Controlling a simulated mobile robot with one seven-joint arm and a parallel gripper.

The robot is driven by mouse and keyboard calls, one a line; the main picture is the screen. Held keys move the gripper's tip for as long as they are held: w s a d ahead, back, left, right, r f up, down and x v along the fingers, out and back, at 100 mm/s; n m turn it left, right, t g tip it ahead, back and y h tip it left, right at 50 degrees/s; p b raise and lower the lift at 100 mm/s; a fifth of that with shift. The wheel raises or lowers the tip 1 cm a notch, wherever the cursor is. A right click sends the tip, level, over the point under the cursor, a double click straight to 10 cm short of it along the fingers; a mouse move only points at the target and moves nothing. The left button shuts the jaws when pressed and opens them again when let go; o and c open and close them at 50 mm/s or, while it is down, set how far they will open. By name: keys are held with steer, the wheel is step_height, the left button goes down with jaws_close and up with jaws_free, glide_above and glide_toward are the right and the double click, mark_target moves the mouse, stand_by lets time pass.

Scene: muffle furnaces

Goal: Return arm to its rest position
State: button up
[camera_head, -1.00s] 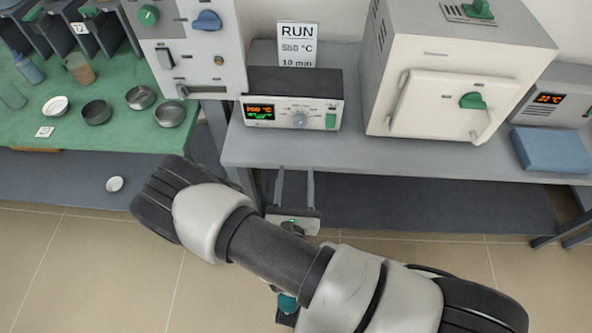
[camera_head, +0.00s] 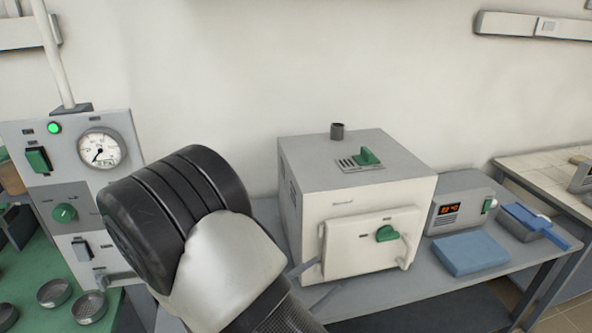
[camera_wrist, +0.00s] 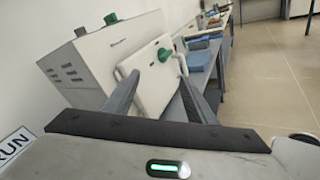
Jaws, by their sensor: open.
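My arm rises through the lower left middle of the head view, in front of the bench and the left side of the white muffle furnace (camera_head: 350,215). In the wrist view my gripper (camera_wrist: 160,85) has its two dark fingers spread apart, with nothing between them that it holds. The furnace (camera_wrist: 95,70) stands beyond the fingers in that view, its door shut and its green knob (camera_wrist: 165,53) showing. In the head view the fingers are mostly hidden behind my arm.
A grey control cabinet with a gauge (camera_head: 99,148) stands at left above a green bench top with metal dishes (camera_head: 54,292). Right of the furnace are a controller box (camera_head: 462,203), a blue block (camera_head: 470,254) and a blue-handled tool (camera_head: 535,222). A RUN sign (camera_wrist: 16,145) is close at lower left.

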steer(key=s+d+r+m+g+y+p, duration=0.2)
steer(key=s+d+r+m+g+y, duration=0.1)
steer(key=s+d+r+m+g, duration=0.9)
step_height(320, 180, up, 12)
steer(key=s+a+m+t+y+p, duration=0.2)
steer(key=m+t+y, duration=0.3)
steer(key=m+y, duration=0.4)
steer(key=shift+s+a+t+p, duration=0.3)
steer(key=shift+s+t, duration=0.1)
steer(key=shift+s, duration=0.05)
steer(key=shift+a, duration=0.1)
